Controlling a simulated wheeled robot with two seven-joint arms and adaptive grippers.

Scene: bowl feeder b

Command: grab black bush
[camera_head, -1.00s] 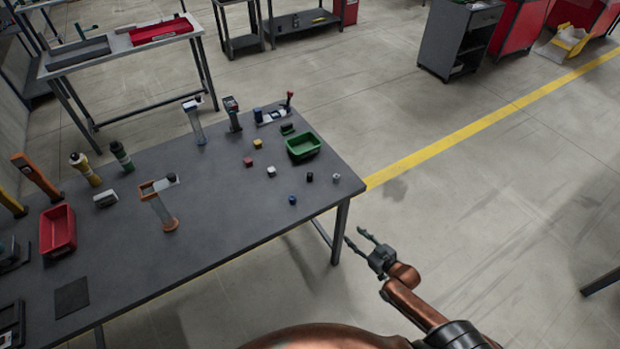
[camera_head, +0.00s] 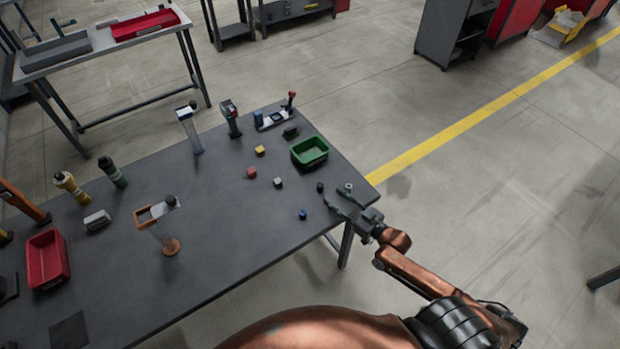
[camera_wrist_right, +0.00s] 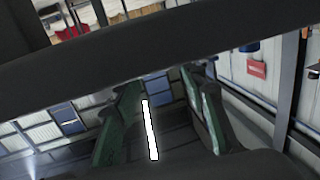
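The black bush (camera_head: 320,187) is a small dark cylinder on the grey table (camera_head: 215,235), near its right corner. My right gripper (camera_head: 331,196) is over that corner with its fingers apart and pointing left. Its fingertips appear close to the bush, which shows just beyond them; I cannot tell the height gap. In the right wrist view the two green-edged fingers (camera_wrist_right: 160,105) stand apart with nothing seen held; I cannot make out the bush there. My left gripper is out of view.
A grey-white bush (camera_head: 348,187) stands beside the upper finger. A blue bush (camera_head: 303,214) lies to the lower left. A green bin (camera_head: 310,151) stands behind. Red (camera_head: 251,172), yellow (camera_head: 260,151) and white (camera_head: 278,182) small blocks lie left. The table front is fairly clear.

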